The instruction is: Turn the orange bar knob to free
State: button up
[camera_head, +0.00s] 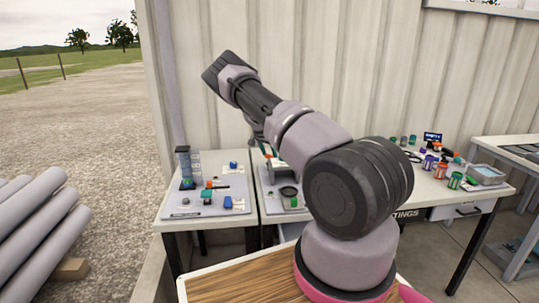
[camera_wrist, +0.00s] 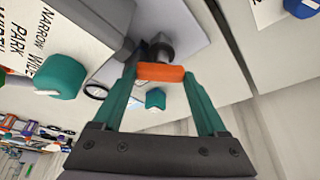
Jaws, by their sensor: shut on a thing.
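The orange bar knob (camera_wrist: 161,72) shows in the wrist view between the two teal fingers of my gripper (camera_wrist: 160,76). The fingers are shut on its two ends. A dark round shaft or fitting (camera_wrist: 160,48) shows just beyond the bar. No mark reading "free" is legible, so I cannot tell the knob's setting. In the head view my arm reaches over the back table, and its links hide the fingertips and most of the knob's surroundings.
In the wrist view a teal knob (camera_wrist: 60,77) sits beside a label reading NARROW, WIDE, PARK. A smaller teal piece (camera_wrist: 155,98) lies close below the bar. In the head view a left board (camera_head: 205,210) carries several small parts, and spools (camera_head: 455,180) stand at right.

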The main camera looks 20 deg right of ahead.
jog(key=m, duration=0.2)
jog(key=m+g, duration=0.1)
jog(key=m, duration=0.1)
jog(key=shift+w+m+g+h, duration=0.15)
jog(key=shift+m+g+h, duration=0.15)
jog(key=shift+w+m+g, duration=0.1)
jog(key=shift+m+g, duration=0.7)
jog(key=shift+m, duration=1.1)
jog(key=o, duration=1.3)
jog(key=v, duration=1)
jog(key=shift+r, duration=0.4)
jog(key=shift+r, duration=0.1)
